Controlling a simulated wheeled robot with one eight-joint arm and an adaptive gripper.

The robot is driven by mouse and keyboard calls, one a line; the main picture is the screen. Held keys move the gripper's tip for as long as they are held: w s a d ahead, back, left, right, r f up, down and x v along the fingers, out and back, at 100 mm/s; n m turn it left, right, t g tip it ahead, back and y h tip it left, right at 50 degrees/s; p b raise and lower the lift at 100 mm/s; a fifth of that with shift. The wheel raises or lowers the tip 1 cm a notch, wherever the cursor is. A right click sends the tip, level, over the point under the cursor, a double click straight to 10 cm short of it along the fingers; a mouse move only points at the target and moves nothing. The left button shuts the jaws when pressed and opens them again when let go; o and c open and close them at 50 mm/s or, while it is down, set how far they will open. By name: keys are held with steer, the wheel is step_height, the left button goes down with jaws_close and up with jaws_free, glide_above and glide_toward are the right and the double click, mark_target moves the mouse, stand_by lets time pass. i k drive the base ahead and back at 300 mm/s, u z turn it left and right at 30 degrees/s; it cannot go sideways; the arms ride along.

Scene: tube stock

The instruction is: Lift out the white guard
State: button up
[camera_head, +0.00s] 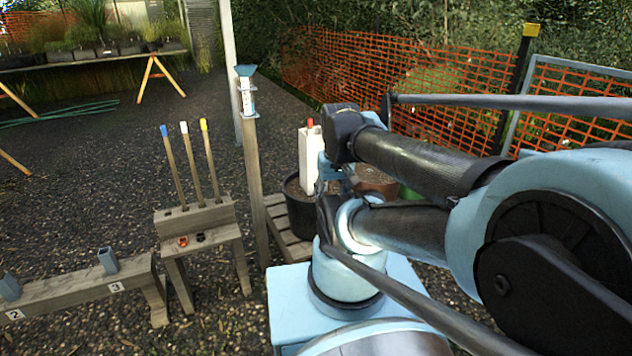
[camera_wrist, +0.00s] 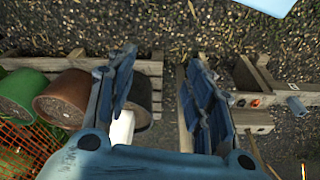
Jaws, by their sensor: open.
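The white guard (camera_head: 306,160) is an upright white tube standing in a black pot (camera_head: 299,212), with a red tip (camera_head: 310,122) showing at its top. My gripper (camera_head: 338,180) is just right of it in the head view, partly in front of it. In the wrist view the white guard (camera_wrist: 123,128) shows beside the left finger, partly hidden by it. I cannot tell whether a finger touches the guard.
The pot stands on a slatted wooden pallet (camera_head: 285,232). A brown pot (camera_wrist: 66,98) and a green pot (camera_wrist: 24,95) are alongside. A wooden post (camera_head: 255,180) with a gauge rises nearby. A small bench (camera_head: 190,222) holds stakes with blue, white and yellow tips.

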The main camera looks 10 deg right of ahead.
mark_target(311, 141)
steer(key=z, duration=0.15)
steer(key=i, duration=0.8)
steer(key=z, duration=0.55)
